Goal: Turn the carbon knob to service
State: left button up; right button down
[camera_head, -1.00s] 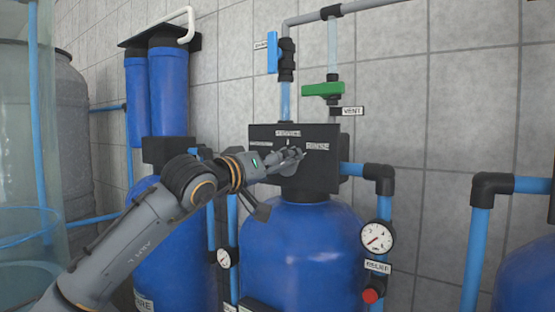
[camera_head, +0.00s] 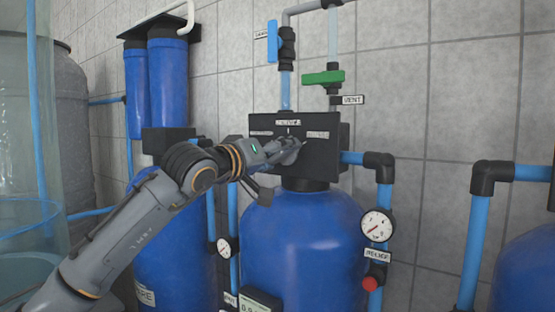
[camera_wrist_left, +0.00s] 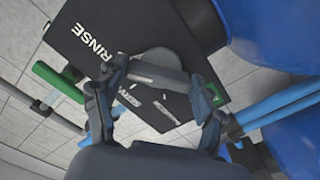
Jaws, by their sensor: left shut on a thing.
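The black control head (camera_head: 328,166) sits on top of the blue carbon tank (camera_head: 300,240). Its front carries a label at the top (camera_head: 288,122), one at the left and one at the right. My left gripper (camera_head: 290,150) is at the front of this head and hides most of the knob in the head view. In the left wrist view, the grey knob (camera_wrist_left: 160,56) has a raised bar (camera_wrist_left: 158,74). My left gripper's fingers (camera_wrist_left: 158,92) are on either side of the bar, shut on it. The RINSE label (camera_wrist_left: 92,46) reads clearly there; the other labels are small and slanted. My right gripper is not in view.
A blue-handled valve (camera_head: 272,42) and a green-handled vent valve (camera_head: 323,77) are above the head. A pressure gauge (camera_head: 377,225) and a red relief knob (camera_head: 372,284) are at lower right. Blue pipes flank the tank. Blue filter housings (camera_head: 168,85) stand at left.

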pick_arm(q)
jog(key=shift+f+n+b, duration=0.2)
jog(key=shift+n+b, duration=0.9)
jog(key=shift+n, duration=0.1)
jog(key=n+b, duration=0.2)
jog(key=shift+n, duration=0.3)
jog(key=n+b, duration=0.2)
jog(key=n, duration=0.1)
jog(key=shift+r, duration=0.1)
jog(key=shift+r+n+b, duration=0.1)
jog(key=shift+n+b, duration=0.4)
jog(key=shift+n, duration=0.8)
jog(key=o, duration=1.2)
jog(key=shift+c, duration=0.2)
